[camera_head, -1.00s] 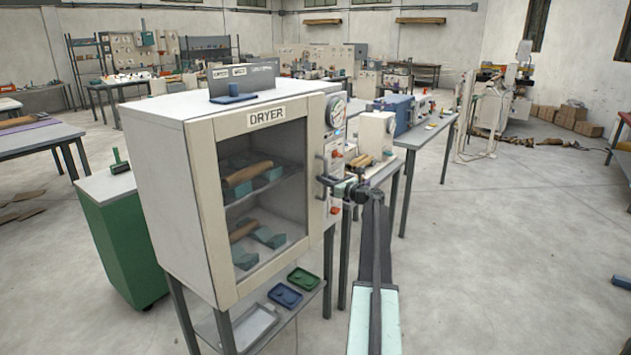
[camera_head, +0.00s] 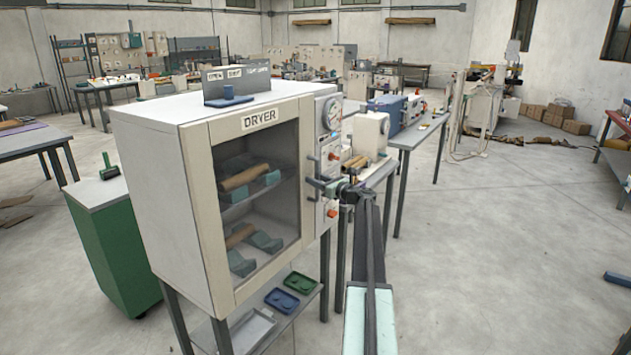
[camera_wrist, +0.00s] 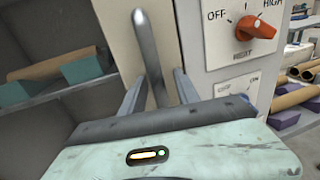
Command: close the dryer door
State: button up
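The dryer (camera_head: 155,180) is a pale cabinet on legs. Its door (camera_head: 200,185) has a cream frame and a window, through which brown rolls on teal blocks show. The door looks flush or nearly flush with the cabinet front; a small gap cannot be ruled out. The grey door handle (camera_head: 314,183) is at the door's right side and shows as an upright bar in the wrist view (camera_wrist: 150,60). My gripper (camera_head: 335,188) is at the handle. In the wrist view, my gripper's fingers (camera_wrist: 157,88) stand apart on either side of the bar, with visible gaps.
The control panel with its red knob (camera_wrist: 256,25) is right beside the handle. A green cabinet (camera_head: 112,240) stands left of the dryer. A table with machines (camera_head: 425,130) is behind to the right. The floor on the right is open.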

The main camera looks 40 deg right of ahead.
jog(key=shift+s+f, duration=0.1)
jog(key=shift+s, duration=0.1)
jog(key=s, duration=0.7)
jog(key=shift+s+d, duration=0.15)
jog(key=shift+s, duration=0.1)
